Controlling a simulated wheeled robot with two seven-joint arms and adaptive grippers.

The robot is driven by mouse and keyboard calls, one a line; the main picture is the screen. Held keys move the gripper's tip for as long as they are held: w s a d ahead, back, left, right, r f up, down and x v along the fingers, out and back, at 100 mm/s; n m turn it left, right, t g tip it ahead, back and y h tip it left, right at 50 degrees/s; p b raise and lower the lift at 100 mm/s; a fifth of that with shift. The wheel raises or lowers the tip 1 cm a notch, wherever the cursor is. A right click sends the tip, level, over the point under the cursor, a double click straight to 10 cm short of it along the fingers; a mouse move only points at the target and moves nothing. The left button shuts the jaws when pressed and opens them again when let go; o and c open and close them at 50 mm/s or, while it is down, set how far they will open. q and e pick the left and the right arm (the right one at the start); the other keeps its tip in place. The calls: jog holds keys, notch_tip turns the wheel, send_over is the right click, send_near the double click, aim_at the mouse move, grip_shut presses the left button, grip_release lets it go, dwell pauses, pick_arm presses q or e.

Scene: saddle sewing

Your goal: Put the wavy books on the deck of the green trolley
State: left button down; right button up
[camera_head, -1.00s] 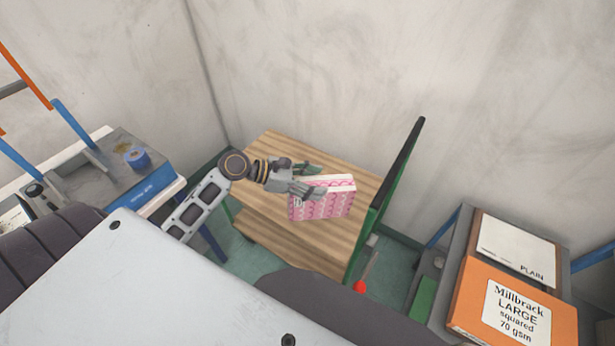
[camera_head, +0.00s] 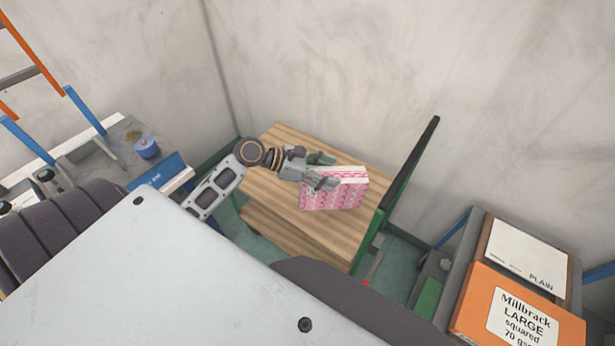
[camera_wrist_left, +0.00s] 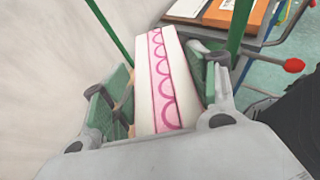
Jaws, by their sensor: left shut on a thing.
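The pink wavy-patterned book (camera_head: 335,192) is in my left gripper (camera_head: 322,170), over the wooden deck (camera_head: 285,213) of the green trolley. The trolley's green frame and dark handle (camera_head: 408,165) rise at the deck's right end. In the left wrist view the book's pink wavy spine and white sides (camera_wrist_left: 168,80) stand between the green-padded fingers (camera_wrist_left: 160,90) of the left gripper. I cannot tell whether the book's lower edge touches the deck. My right gripper is not in view.
A bench at left holds a blue tape roll (camera_head: 146,147). At right, a grey table carries an orange Millbrack pack (camera_head: 480,300) and a white PLAIN pack (camera_head: 528,255). The wall stands close behind the trolley. Bare deck shows around the book.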

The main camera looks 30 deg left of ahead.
pick_arm(q)
jog(key=w+a+f+n+t+y+p, duration=0.2)
jog(key=w+a+f+n+y, duration=0.15)
jog(key=w+a, duration=0.35)
jog(key=w+a+f+n+t+y+p, duration=0.2)
jog(key=w+a+n+t+y+p, duration=0.15)
jog(key=w+a, duration=0.35)
jog(key=w+d+f+n+y+p, duration=0.1)
jog(key=w+d+f+n+y, duration=0.1)
jog(key=f, duration=0.3)
jog(key=shift+w+d+n, duration=0.3)
jog(key=shift+w+d, duration=0.4)
jog(key=shift+w, duration=0.15)
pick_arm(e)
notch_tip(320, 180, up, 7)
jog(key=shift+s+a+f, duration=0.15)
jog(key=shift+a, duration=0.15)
pick_arm(q)
jog(key=shift+f, duration=0.1)
